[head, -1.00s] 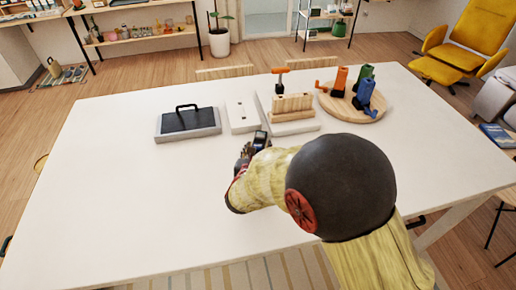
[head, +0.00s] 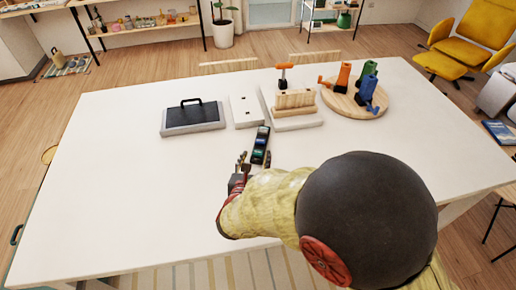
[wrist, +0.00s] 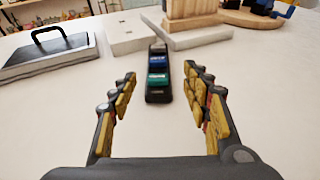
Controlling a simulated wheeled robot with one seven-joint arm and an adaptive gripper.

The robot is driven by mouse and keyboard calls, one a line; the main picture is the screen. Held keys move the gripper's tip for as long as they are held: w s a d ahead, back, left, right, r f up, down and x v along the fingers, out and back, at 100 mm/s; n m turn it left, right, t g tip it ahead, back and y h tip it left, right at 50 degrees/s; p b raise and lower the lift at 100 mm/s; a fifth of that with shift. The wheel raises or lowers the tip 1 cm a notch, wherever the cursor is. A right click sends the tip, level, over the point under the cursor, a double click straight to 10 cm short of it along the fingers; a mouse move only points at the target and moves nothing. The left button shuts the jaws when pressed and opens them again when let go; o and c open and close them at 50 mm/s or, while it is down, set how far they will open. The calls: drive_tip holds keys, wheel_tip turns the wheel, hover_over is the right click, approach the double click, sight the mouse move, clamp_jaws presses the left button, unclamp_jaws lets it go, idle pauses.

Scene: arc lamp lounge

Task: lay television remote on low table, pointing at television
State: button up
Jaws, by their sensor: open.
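The television remote (head: 261,145), dark and slim with blue and green button areas, lies on the white low table (head: 120,190). In the wrist view the remote (wrist: 158,80) lies lengthwise, pointing away from me, its far end close to the white slabs. I cannot tell whether it touches them. My gripper (head: 254,163) is open at the near end of the remote. In the wrist view my gripper's (wrist: 160,90) fingers are spread left and right of the remote's near part, with clear gaps. I see no television in these views.
A grey slab with a black handled panel (head: 193,116) stands left of the remote. White slabs (head: 244,112) and a wooden block (head: 296,102) stand behind it. A round wooden board (head: 355,103) with coloured items is at the right. The table's left and front are clear.

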drive_tip(key=shift+s+a+r, duration=0.1)
drive_tip(key=shift+s+r, duration=0.1)
drive_tip(key=shift+s, duration=0.5)
drive_tip(key=s+d+r+m+g+h, duration=0.1)
drive_tip(key=d+r+m+g+h, duration=0.2)
drive_tip(key=d+m, duration=0.5)
drive_tip(key=s+d+r+m+g+h, duration=0.2)
drive_tip(key=d+r+m+h, duration=0.15)
drive_tip(key=d, duration=0.85)
drive_tip(key=s+d+r+m+g+y, duration=0.2)
drive_tip(key=s+d+m, duration=0.2)
drive_tip(key=s+m, duration=0.4)
drive_tip(key=s+d+r+m+g+y, duration=0.2)
drive_tip(key=s+d+m+g, duration=0.1)
drive_tip(key=s+d+m, duration=0.2)
drive_tip(key=s+m, duration=0.2)
drive_tip(key=m, duration=0.1)
drive_tip(key=shift+s, duration=0.4)
drive_tip(key=shift+o, duration=0.2)
drive_tip(key=s+a+r+m+t+y, duration=0.1)
drive_tip(key=s+a+r+m+y, duration=0.3)
drive_tip(key=m, duration=0.3)
drive_tip(key=shift+a, duration=0.15)
drive_tip(key=shift+o, duration=1.2)
drive_tip(key=shift+s+a+r, duration=0.1)
drive_tip(key=shift+a+r, duration=0.15)
drive_tip(key=shift+c, duration=0.4)
drive_tip(key=shift+c, duration=0.6)
